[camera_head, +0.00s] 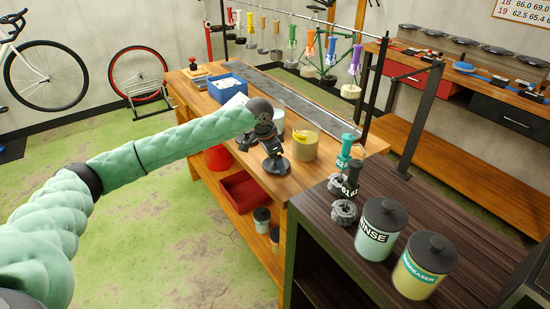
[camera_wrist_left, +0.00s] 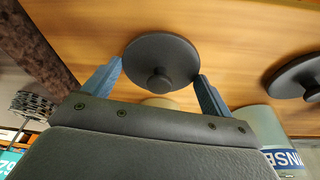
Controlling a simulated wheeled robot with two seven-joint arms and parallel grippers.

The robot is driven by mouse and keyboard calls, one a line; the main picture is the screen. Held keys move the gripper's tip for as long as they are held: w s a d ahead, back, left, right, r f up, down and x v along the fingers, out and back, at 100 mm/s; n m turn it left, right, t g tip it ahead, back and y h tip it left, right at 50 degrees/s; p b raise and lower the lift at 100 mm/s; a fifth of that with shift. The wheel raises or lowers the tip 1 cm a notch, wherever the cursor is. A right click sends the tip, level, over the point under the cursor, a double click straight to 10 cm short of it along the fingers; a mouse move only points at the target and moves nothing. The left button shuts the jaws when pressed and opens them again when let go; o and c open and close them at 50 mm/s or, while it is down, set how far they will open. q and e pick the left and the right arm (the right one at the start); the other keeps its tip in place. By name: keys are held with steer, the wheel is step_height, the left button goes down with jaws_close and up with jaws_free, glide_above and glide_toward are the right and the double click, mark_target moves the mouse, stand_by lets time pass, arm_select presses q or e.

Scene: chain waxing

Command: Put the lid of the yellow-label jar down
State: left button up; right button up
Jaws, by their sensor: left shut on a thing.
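The yellow-label jar (camera_head: 305,146) stands without a lid on the wooden bench in the head view. Its pale rim (camera_wrist_left: 158,102) shows behind my gripper in the wrist view. My left gripper (camera_head: 270,142) is beside the jar, on its left, pointing down. In the wrist view its blue fingers (camera_wrist_left: 161,80) are closed on opposite edges of a round dark lid with a knob (camera_wrist_left: 160,57). That lid (camera_head: 276,166) is low at the bench top in the head view; I cannot tell whether it touches the wood. My right gripper is out of view.
Another dark lid (camera_wrist_left: 296,76) lies on the bench beside an open pale jar (camera_head: 278,118). A blue box (camera_head: 228,88) is farther back. The dark cart (camera_head: 330,205) in front holds chains, tagged tools, a rinse jar (camera_head: 380,232) and a degreaser jar (camera_head: 424,268), both lidded.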

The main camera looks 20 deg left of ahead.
mark_target(266, 167)
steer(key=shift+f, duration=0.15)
arm_select(q)
steer(key=o, duration=0.8)
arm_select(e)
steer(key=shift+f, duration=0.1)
arm_select(q)
steer(key=shift+a+r, duration=0.1)
steer(key=shift+r, duration=0.3)
steer(key=b+v, duration=0.2)
steer(key=v, duration=0.9)
steer(key=shift+s+a+r, duration=0.1)
steer(key=shift+r, duration=0.05)
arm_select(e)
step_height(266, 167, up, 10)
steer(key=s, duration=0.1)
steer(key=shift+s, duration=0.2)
